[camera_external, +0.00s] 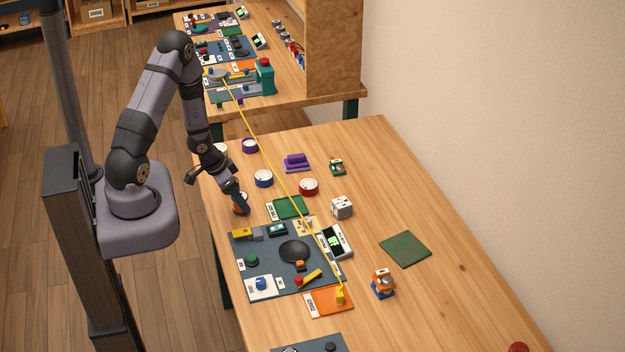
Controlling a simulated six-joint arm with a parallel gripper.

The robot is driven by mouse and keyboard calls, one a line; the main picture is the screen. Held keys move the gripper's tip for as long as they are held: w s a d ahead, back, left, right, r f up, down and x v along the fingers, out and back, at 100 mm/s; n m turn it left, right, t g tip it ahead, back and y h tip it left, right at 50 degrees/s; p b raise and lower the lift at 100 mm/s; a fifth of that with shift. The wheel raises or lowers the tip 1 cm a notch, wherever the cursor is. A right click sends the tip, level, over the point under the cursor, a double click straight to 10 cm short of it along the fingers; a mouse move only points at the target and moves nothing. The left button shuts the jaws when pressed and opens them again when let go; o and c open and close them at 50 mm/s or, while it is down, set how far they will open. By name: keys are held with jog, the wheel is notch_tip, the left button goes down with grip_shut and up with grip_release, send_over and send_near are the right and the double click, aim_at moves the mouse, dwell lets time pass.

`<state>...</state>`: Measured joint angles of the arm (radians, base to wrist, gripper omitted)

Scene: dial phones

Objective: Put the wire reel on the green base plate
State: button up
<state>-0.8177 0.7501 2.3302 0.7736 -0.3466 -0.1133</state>
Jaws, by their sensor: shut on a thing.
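My gripper (239,199) is low over the left edge of the near table. It is shut on a small orange and white round thing (241,208), which looks like a wire reel but is partly hidden by the fingers. Whether it touches the table is unclear. The green base plate (291,207), with a white label at its left, lies to the right of my gripper, behind the dark blue mat. Its top looks bare. Similar round reels, blue (264,178), red (309,187) and purple (250,145), stand on the table behind it.
A yellow wire (270,160) stretches from the far table to a yellow block (340,296) on an orange plate (320,309). The dark mat (248,270) carries several parts. A grey-white cube (341,207) and dark green square (405,249) lie right. The table's right side is mostly clear.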

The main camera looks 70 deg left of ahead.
notch_tip(320, 180, up, 9)
jog(key=p, duration=0.4)
jog(key=shift+r, duration=0.2)
jog(key=shift+w+d, duration=0.35)
jog(key=w+d+r+b, duration=0.15)
jog(key=w+d, duration=0.25)
jog(key=d, duration=0.4)
jog(key=w+d+r+m+b, duration=0.1)
jog(key=w+d+r, duration=0.15)
jog(key=d, duration=0.65)
jog(key=w+d+r+b, duration=0.1)
jog(key=w+d, duration=0.3)
jog(key=d, duration=0.4)
jog(key=w+f+b, duration=0.2)
jog(key=w+b, duration=0.3)
jog(key=w, duration=0.8)
jog(key=w+d+f+n+b, duration=0.1)
jog(key=w+b, duration=0.5)
jog(key=w, duration=0.6)
jog(key=shift+w+d+f, duration=0.15)
jog(key=shift+w+f, duration=0.25)
jog(key=shift+f, duration=0.1)
